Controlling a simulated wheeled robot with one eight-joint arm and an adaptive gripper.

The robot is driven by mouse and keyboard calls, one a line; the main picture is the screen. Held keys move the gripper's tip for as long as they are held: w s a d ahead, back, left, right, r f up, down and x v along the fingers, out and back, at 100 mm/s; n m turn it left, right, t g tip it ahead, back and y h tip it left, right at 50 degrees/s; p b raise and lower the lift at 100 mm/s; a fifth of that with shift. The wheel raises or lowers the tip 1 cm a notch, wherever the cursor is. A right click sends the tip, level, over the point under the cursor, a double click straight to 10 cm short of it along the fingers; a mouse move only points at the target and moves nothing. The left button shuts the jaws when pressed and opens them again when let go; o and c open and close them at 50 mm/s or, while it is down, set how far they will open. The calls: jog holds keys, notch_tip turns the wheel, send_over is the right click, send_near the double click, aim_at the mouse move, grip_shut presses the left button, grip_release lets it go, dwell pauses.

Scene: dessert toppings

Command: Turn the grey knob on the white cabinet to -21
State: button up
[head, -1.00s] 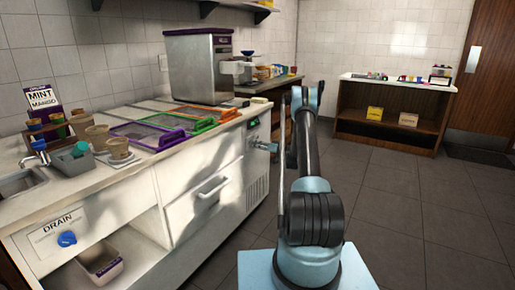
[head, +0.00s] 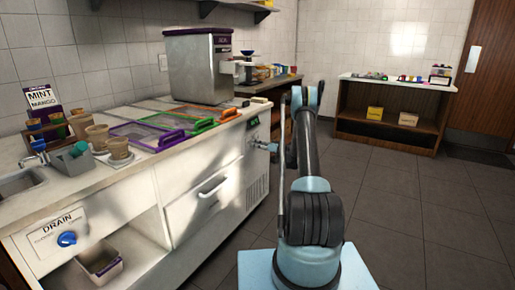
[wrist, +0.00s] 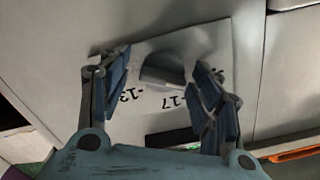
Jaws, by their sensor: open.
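The grey knob (wrist: 163,72) shows in the wrist view on a pale plate on the white cabinet (wrist: 225,45). The plate bears printed numbers; -13 and -17 are readable, and a further mark at the right is partly hidden by a finger. My gripper (wrist: 161,64) is open, with one finger on each side of the knob. I cannot tell whether either finger touches it. In the head view my gripper (head: 267,147) is at the right end face of the white cabinet (head: 200,160), below a small dark display (head: 253,122); the knob is not discernible there.
A blue drain knob (head: 67,239) is on the cabinet's near left front. The cabinet top holds coloured-frame lids (head: 147,137), cups (head: 97,136) and a steel machine (head: 199,65). Floor to the right (head: 420,200) is clear up to a wooden counter (head: 390,125).

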jog(key=v, duration=1.2)
jog(key=shift+w, duration=0.1)
